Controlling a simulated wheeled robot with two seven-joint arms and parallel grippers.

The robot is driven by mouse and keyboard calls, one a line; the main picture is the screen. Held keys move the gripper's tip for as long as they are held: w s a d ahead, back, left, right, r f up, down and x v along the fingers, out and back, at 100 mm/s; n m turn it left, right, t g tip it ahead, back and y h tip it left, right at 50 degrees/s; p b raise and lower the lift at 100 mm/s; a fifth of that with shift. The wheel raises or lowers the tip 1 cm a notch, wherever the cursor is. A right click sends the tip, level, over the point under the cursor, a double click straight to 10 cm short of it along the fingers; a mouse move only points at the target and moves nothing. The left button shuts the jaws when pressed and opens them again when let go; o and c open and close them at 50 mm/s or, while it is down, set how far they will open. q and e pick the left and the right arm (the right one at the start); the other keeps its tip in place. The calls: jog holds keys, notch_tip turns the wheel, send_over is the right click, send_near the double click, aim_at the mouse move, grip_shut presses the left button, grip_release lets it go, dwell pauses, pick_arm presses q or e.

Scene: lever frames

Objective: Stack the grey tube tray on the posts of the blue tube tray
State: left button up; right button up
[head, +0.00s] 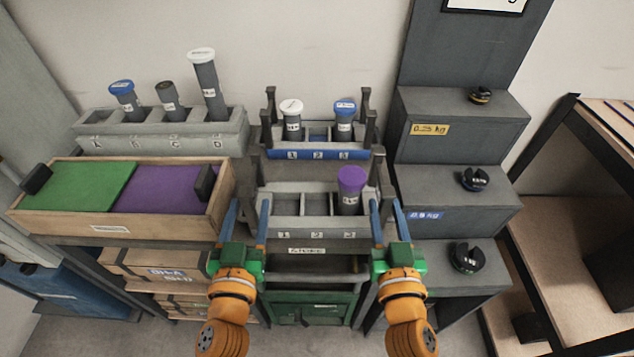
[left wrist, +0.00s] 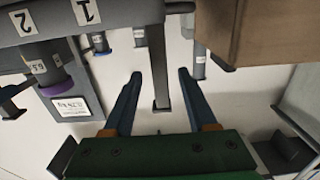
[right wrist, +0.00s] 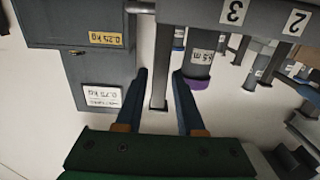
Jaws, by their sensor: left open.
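The grey tube tray (head: 290,228) stands at the front middle, its slots labelled 1, 2 and 3. A purple-capped tube (head: 351,190) stands upright in its slot 3. The blue tube tray (head: 318,154) is behind it, with dark upright posts (head: 366,105) at its ends, a white-capped tube (head: 291,122) in slot 1 and a blue-capped tube (head: 344,118) in slot 3. My left gripper (head: 249,205) is open at the grey tray's left end. My right gripper (head: 386,205) is open at its right end. Each wrist view shows a post (left wrist: 160,85) (right wrist: 158,85) in line with the finger gap; contact cannot be told.
A grey rack (head: 160,142) with several tubes stands at the back left. A wooden box (head: 115,215) with green and purple panels is left of the tray. Grey steps (head: 455,205) with black weights rise close to the right. Below the trays is a green cabinet (head: 312,305).

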aim_at(256, 165)
pick_arm(q)
jog(key=shift+w+r, duration=0.2)
jog(key=shift+w, duration=0.1)
pick_arm(e)
jog(key=shift+w+r, duration=0.2)
jog(key=shift+w, duration=0.1)
pick_arm(q)
jog(key=shift+s+r, duration=0.1)
jog(key=shift+r, duration=0.05)
pick_arm(e)
jog(key=shift+s+r, duration=0.1)
jog(key=shift+r, duration=0.05)
pick_arm(q)
jog(key=shift+s+r, duration=0.2)
jog(key=shift+s, duration=0.3)
pick_arm(e)
jog(key=shift+s+r, duration=0.15)
jog(key=shift+s, duration=0.35)
pick_arm(q)
jog(key=w, duration=0.7)
jog(key=shift+w+f, duration=0.15)
jog(key=shift+w, duration=0.05)
pick_arm(e)
jog(key=w, duration=0.7)
jog(key=shift+w, duration=0.2)
pick_arm(q)
jog(key=shift+c, duration=0.2)
pick_arm(e)
jog(key=shift+c, duration=0.2)
